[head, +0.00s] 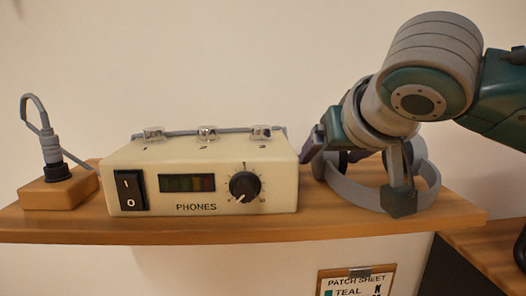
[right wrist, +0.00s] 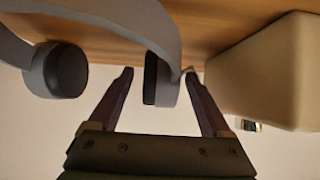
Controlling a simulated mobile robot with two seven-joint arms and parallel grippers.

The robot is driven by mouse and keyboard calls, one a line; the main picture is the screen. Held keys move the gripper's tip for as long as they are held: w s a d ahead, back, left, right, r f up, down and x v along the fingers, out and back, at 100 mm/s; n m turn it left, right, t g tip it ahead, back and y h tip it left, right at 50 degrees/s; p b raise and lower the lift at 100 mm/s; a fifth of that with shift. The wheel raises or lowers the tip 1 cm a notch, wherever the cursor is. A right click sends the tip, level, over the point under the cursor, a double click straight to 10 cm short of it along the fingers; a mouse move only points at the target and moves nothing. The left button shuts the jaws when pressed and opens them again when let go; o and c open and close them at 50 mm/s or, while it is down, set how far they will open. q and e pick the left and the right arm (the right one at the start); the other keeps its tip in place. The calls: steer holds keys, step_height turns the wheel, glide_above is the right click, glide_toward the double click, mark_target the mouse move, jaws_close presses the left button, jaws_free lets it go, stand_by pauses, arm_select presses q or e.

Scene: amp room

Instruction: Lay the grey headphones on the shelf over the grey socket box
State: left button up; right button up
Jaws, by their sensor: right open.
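The grey headphones (head: 352,191) lie at the right end of the upper wooden shelf, band flat, partly hidden by my right gripper (head: 336,158). In the right wrist view the open fingers (right wrist: 160,75) stand either side of one dark-padded ear cup (right wrist: 163,88), with gaps visible; contact cannot be told. The other cup (right wrist: 66,70) is at the left there. The socket box (head: 62,190) at the shelf's far left looks brown, with a grey plug (head: 50,147) and cable upright in its black socket. My left gripper is not in view.
A cream PHONES amplifier (head: 215,185) stands between the socket box and the headphones, close beside my right gripper, with several clear-capped jacks on top. The shelf (head: 250,228) has a narrow bare front strip. A patch sheet (head: 355,283) hangs below.

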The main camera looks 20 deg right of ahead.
steer(key=p+v, duration=0.2)
steer(key=v, duration=0.7)
steer(key=shift+s, duration=0.15)
steer(key=shift+s+r, duration=0.2)
steer(key=shift+s, duration=0.05)
stand_by(0.5)
